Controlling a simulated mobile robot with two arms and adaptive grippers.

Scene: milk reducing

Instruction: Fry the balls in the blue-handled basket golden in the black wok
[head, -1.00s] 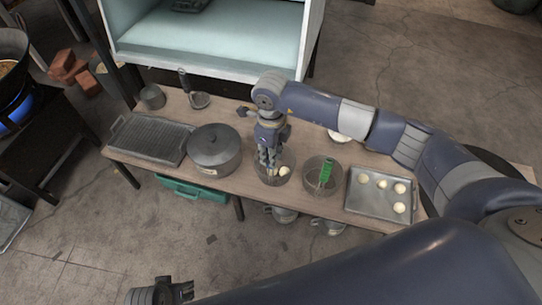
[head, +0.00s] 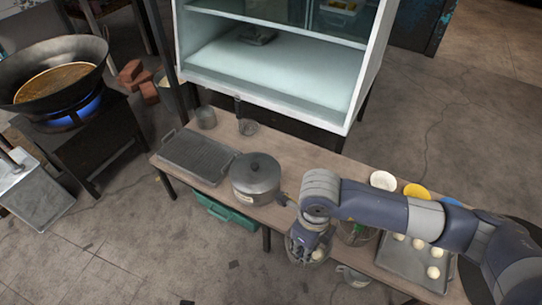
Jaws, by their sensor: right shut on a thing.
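The black wok (head: 22,97) sits at the left on a burner with a blue flame (head: 82,110). Golden-brown oil (head: 58,82) fills its bottom. My right gripper (head: 308,240) is over a round mesh basket (head: 291,249) at the table's front edge and is shut on it. The gripper hides the basket's handle, so I cannot see its colour. Pale balls (head: 317,254) show inside the basket. A second basket with a green handle (head: 357,232) stands partly behind my right arm. My left gripper is out of view.
A metal tray (head: 414,268) with several pale balls is at the right. A glass-fronted cabinet (head: 270,60) stands behind. Open floor lies between table and wok stand.

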